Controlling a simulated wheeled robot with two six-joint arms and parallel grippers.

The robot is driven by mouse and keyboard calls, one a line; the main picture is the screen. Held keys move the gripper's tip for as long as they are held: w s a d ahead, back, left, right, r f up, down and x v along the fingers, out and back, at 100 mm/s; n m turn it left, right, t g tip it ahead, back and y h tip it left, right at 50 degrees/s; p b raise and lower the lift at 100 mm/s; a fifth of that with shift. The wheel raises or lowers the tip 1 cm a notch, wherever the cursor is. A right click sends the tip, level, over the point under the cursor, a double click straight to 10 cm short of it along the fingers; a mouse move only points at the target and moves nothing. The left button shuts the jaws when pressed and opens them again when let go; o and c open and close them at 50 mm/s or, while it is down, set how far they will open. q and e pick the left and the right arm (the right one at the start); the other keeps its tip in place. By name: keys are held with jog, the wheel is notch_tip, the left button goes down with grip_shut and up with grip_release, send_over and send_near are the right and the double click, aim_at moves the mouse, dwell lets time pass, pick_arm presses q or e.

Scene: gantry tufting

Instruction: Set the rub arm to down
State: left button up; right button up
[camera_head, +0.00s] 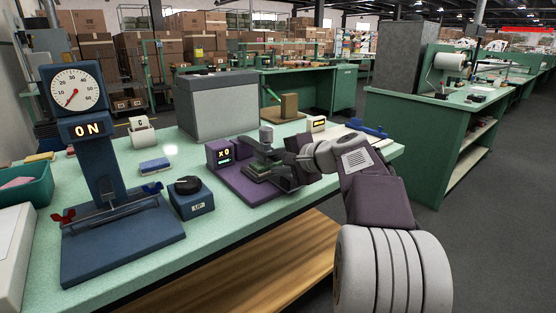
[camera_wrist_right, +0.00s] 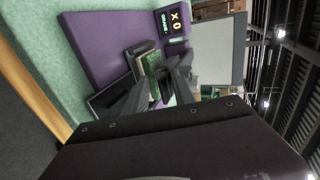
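A purple rub tester (camera_head: 233,184) stands on the green bench, with a display reading X0 (camera_head: 224,154). Its dark rub arm (camera_head: 259,151) lies above a green pad (camera_head: 257,168), with a grey metal cylinder (camera_head: 266,137) on top. In the wrist view the purple base (camera_wrist_right: 95,40) and green pad (camera_wrist_right: 151,66) show. My right gripper (camera_wrist_right: 164,80) is at the rub arm, its two grey fingers reaching toward the pad. Whether they grip the arm is unclear, as they overlap its dark parts. My left gripper is not in view.
A blue box with a black knob, labelled UP (camera_head: 192,197), stands left of the tester. A blue gauge stand (camera_head: 118,238) reading ON is further left.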

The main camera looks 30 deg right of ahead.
jog(key=shift+s+r, duration=0.15)
jog(key=shift+s, duration=0.1)
jog(key=p+v, duration=0.2)
jog(key=v, duration=0.6)
jog(key=shift+s, duration=0.2)
